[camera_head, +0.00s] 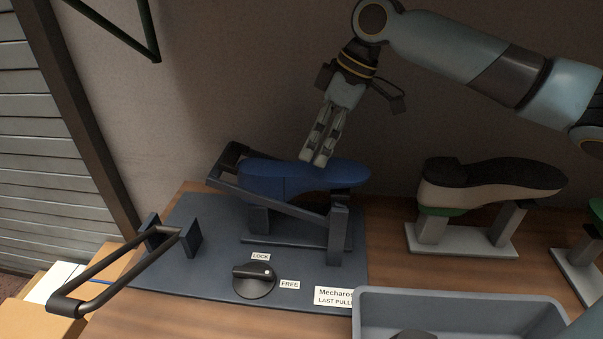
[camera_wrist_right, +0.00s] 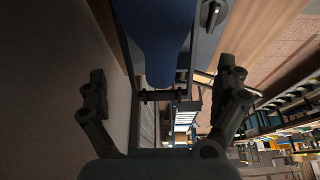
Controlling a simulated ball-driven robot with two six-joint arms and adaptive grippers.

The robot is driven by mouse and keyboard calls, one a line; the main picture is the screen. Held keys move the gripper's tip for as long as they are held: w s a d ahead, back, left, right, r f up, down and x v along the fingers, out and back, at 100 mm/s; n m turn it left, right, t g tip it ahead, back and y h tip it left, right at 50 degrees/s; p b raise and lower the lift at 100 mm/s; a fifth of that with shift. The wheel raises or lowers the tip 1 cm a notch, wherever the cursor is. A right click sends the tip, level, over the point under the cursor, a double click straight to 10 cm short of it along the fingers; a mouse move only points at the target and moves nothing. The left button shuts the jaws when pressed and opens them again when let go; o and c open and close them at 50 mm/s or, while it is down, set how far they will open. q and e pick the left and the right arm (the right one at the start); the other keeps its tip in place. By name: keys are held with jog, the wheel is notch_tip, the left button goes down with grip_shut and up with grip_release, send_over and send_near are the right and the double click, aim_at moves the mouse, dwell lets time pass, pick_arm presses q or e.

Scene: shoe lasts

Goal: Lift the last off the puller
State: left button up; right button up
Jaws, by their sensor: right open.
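The blue last (camera_head: 275,178) sits on the puller (camera_head: 339,228), with a dark strap or frame (camera_head: 228,175) around its left end. My right gripper (camera_head: 320,150) comes down from above, with its fingertips at the last's upper edge near the middle; I cannot tell if they touch it. In the right wrist view the jaws (camera_wrist_right: 163,92) are spread wide, with the blue last (camera_wrist_right: 158,40) ahead between them and nothing gripped. My left gripper is out of view.
A long-handled lever (camera_head: 118,267) sticks out at the puller's left. A dark-soled shoe (camera_head: 489,182) rests upside down on a grey stand (camera_head: 462,239) to the right. A grey bin (camera_head: 455,298) stands at the front right. A wall is close behind.

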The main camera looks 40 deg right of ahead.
aim_at(301, 167)
jog(key=p+x, duration=0.1)
jog(key=x, duration=0.7)
jog(key=shift+r, duration=0.1)
jog(key=c, duration=1.9)
